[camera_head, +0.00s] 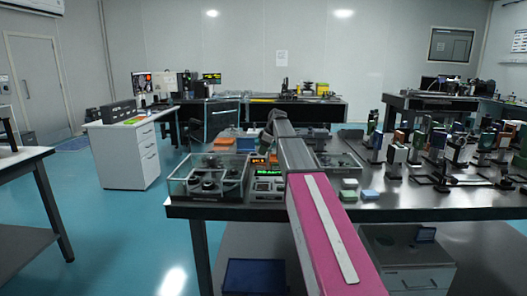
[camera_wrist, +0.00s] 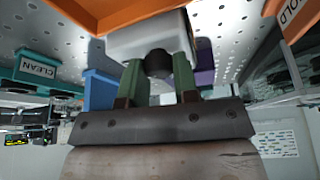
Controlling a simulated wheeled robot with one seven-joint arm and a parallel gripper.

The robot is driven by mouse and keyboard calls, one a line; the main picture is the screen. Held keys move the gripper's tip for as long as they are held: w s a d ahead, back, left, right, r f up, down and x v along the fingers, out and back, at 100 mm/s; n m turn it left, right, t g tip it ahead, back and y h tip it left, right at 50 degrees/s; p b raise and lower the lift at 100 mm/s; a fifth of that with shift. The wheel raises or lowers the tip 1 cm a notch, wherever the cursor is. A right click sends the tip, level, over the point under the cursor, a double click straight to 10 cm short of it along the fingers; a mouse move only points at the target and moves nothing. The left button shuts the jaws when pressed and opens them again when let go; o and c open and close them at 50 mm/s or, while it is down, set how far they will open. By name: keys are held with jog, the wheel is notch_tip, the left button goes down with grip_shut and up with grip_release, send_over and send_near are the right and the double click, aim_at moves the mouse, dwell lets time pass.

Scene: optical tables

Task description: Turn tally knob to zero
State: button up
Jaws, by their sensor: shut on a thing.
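In the wrist view, a round black knob (camera_wrist: 159,64) sticks out of a pale grey box (camera_wrist: 150,40). My gripper (camera_wrist: 157,72) has its two green fingers on either side of this knob and is shut on it. The fingers hide the knob's sides, and I see no mark or number that tells its setting. In the head view my arm reaches over the optical table (camera_head: 420,205), and the arm hides the gripper's fingertips and the knob.
Orange blocks (camera_wrist: 85,12), a blue block (camera_wrist: 100,90) and a green box marked CLEAN (camera_wrist: 45,72) are close around my gripper. In the head view a glass-covered instrument (camera_head: 207,178) and a device with a green display (camera_head: 268,173) stand left of my arm. Many optics mounts crowd the table's right.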

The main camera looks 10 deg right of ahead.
jog(key=shift+m, duration=0.3)
jog(key=m+t, duration=0.1)
jog(key=m, duration=0.2)
jog(key=shift+s+m+h, duration=0.1)
jog(key=shift+m+h, duration=0.2)
jog(key=shift+h, duration=0.1)
jog(key=m, duration=0.2)
jog(key=m+t+h, duration=0.1)
jog(key=m, duration=0.1)
jog(key=shift+a+m+h, duration=0.1)
jog(key=shift+m+h, duration=0.2)
jog(key=m+h, duration=0.1)
jog(key=m, duration=0.3)
jog(key=shift+m+t+h, duration=0.3)
jog(key=shift+t+h, duration=0.1)
jog(key=shift+m+h, duration=0.9)
jog(key=shift+m, duration=1.3)
jog(key=shift+g, duration=0.3)
